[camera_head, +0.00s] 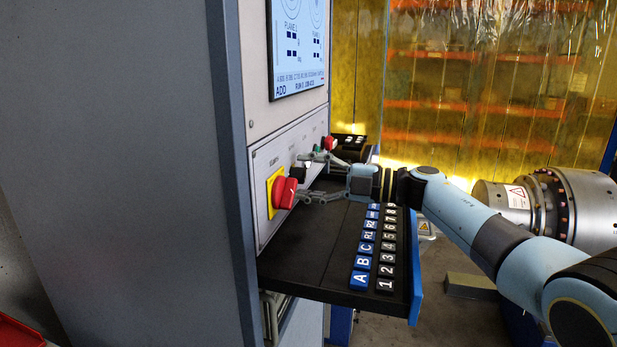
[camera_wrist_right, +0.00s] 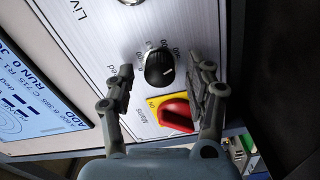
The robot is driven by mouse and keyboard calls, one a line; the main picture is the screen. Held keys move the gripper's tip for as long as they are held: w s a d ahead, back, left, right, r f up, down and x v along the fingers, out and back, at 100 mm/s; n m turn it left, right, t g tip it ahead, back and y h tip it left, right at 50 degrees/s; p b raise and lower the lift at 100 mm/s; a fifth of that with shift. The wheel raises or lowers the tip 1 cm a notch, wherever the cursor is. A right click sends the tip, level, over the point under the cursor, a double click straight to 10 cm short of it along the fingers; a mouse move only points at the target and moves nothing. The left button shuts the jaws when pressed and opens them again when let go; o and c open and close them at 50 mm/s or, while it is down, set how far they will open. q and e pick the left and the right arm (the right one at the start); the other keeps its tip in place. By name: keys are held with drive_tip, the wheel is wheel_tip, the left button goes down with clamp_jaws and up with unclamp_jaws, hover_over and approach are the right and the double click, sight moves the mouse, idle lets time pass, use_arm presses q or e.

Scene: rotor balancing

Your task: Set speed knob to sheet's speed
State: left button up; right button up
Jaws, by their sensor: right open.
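The black speed knob (camera_wrist_right: 160,67) sits on the light control panel (camera_wrist_right: 112,47) in the right wrist view, with a printed scale around it. A pale mark shows on the knob, but the value it points to is too small to read. My right gripper (camera_wrist_right: 166,70) is open, with one finger on either side of the knob and visible gaps between. In the head view my right gripper (camera_head: 301,179) reaches the panel from the right, and the knob (camera_head: 300,172) is partly hidden there. No speed sheet is recognisable. My left gripper is not in view.
A red main switch (camera_head: 284,192) on a yellow plate is close beside the gripper. A screen (camera_head: 298,45) is above the panel. A black shelf (camera_head: 300,262) with lettered and numbered blocks (camera_head: 361,280) juts out below. A silver machine (camera_head: 580,205) stands at the right.

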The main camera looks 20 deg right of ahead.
drive_tip(key=v, duration=1.1)
drive_tip(key=shift+s+d, duration=0.25)
drive_tip(key=shift+d, duration=0.05)
